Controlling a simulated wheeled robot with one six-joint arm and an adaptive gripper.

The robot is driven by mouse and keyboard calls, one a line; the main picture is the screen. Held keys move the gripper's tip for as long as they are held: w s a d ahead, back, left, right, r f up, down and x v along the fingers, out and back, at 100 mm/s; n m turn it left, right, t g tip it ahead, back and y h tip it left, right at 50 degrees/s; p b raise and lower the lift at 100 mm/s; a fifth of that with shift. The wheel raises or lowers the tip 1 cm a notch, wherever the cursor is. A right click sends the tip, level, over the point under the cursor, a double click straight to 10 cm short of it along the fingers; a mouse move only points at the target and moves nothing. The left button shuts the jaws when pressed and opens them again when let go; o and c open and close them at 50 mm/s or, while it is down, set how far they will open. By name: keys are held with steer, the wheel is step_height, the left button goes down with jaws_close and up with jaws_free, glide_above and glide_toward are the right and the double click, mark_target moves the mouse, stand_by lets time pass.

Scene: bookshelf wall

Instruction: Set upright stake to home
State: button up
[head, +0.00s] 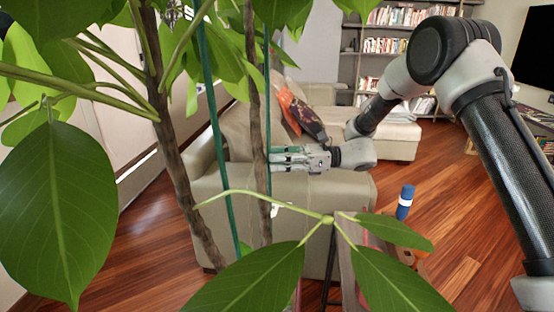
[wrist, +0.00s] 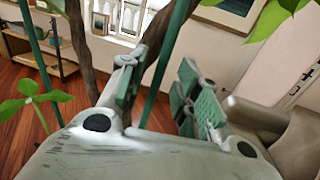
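A near-vertical thin green stake (head: 267,90) stands beside a brown trunk of the plant (head: 256,110) in the head view. A second green stake (head: 218,130) leans to its left. My gripper (head: 274,158) reaches in from the right, with its fingertips at the near-vertical stake. In the wrist view my gripper (wrist: 158,78) has its two green-padded fingers apart. A green stake (wrist: 163,60) runs between them, closer to the left finger. Contact cannot be told. Another green stake (wrist: 36,55) shows at far left. The stakes' lower ends are hidden.
Large leaves (head: 55,210) cover the left and front of the head view. A beige sofa (head: 330,205) stands just beneath and behind my gripper. A blue-topped object (head: 405,202) is at lower right. Bookshelves (head: 385,45) stand at the back. Wooden floor (head: 465,240) is open at right.

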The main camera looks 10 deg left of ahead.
steer(key=shift+a, duration=0.25)
steer(key=shift+c, duration=0.5)
jaws_close()
steer(key=shift+f, duration=0.1)
step_height(320, 180, down, 6)
steer(key=shift+s, duration=0.15)
steer(key=shift+d, duration=0.1)
steer(key=shift+o, duration=0.5)
jaws_free()
